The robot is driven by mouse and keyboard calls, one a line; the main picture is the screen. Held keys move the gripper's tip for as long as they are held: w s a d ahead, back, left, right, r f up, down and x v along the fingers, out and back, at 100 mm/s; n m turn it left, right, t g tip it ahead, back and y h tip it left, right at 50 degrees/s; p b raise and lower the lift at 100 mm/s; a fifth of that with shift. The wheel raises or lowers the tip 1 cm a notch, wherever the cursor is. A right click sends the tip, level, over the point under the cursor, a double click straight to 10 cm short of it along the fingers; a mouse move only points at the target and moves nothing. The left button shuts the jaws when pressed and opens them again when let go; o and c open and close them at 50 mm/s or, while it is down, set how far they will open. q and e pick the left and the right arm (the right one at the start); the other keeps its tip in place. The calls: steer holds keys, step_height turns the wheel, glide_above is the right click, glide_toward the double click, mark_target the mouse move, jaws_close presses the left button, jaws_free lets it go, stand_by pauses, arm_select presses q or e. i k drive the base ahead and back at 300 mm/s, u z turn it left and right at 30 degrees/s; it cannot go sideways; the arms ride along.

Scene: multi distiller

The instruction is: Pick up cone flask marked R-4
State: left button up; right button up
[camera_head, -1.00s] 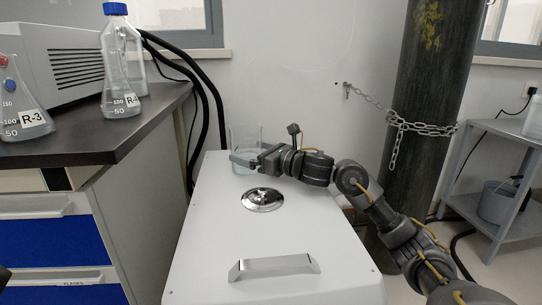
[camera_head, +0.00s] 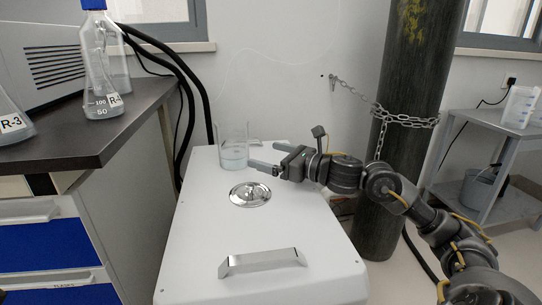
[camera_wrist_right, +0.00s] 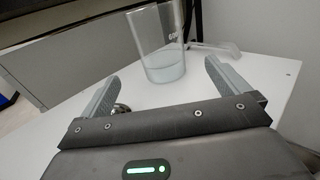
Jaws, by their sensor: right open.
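A cone flask with a blue cap (camera_head: 101,65) stands upright on the dark bench top at the left. Its label starts with "R-" and the digit is not clear. Another flask marked R-3 (camera_head: 12,118) is cut off by the left edge. My right gripper (camera_head: 262,156) is open and empty over the white cabinet, far to the right of the flasks. Its fingers point left, just right of a glass beaker (camera_head: 233,153). In the right wrist view, the beaker (camera_wrist_right: 162,50) stands beyond the open fingertips. My left gripper is not in view.
The white cabinet (camera_head: 210,240) has a round metal fitting (camera_head: 250,194) and a handle (camera_head: 262,261). The dark bench (camera_head: 70,140) carries a grey instrument (camera_head: 55,60). A chained cylinder (camera_head: 410,100) stands behind my right arm. The cabinet's front is mostly clear.

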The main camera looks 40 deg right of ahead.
mark_target(102, 100)
steer(key=k, duration=1)
